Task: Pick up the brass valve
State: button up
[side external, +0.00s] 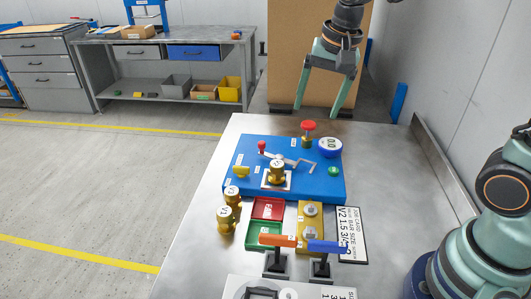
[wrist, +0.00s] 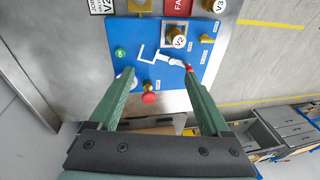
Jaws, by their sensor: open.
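A brass valve (side external: 277,172) stands upright on a white square of the blue panel (side external: 325,186). The wrist view shows it marked V2 (wrist: 175,36). Two more brass valves, one behind (side external: 232,196) and one in front (side external: 226,219), stand on the metal table left of the red and green trays. One marked V3 (wrist: 214,5) shows at the wrist view's top edge. My gripper (side external: 306,110) is open and empty, above and beyond the far edge of the panel. In the wrist view its green fingers (wrist: 160,76) point towards the panel, with the V2 valve beyond them.
A red-topped brass knob (side external: 308,134), a round gauge (side external: 330,147) and a red-ended crank (side external: 262,147) rise from the panel. A red FAIL tray (side external: 268,208), a green tray (side external: 253,236) and orange (side external: 277,240) and blue (side external: 324,246) handles lie nearer. The table's left strip is clear.

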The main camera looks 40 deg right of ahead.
aim_at(276, 164)
jog(key=w+a+f+m+g, duration=0.1)
jog(key=w+f+m, duration=0.1)
jog(key=f, duration=0.2)
jog(key=w+a+f+m, duration=0.1)
jog(key=w+f+m, duration=0.2)
jog(key=f, duration=0.2)
jog(key=w+a+f+m+g, duration=0.1)
jog(key=w+f+m, duration=0.1)
jog(key=f, duration=0.3)
jog(key=shift+w+a+m+g, duration=0.2)
jog(key=shift+m+g, duration=0.1)
jog(key=shift+m, duration=0.4)
jog(key=f, duration=0.2)
jog(key=a+f, duration=0.1)
jog(key=f, duration=0.1)
jog(key=shift+s+f, duration=0.1)
jog(key=shift+f, duration=0.6)
grip_shut()
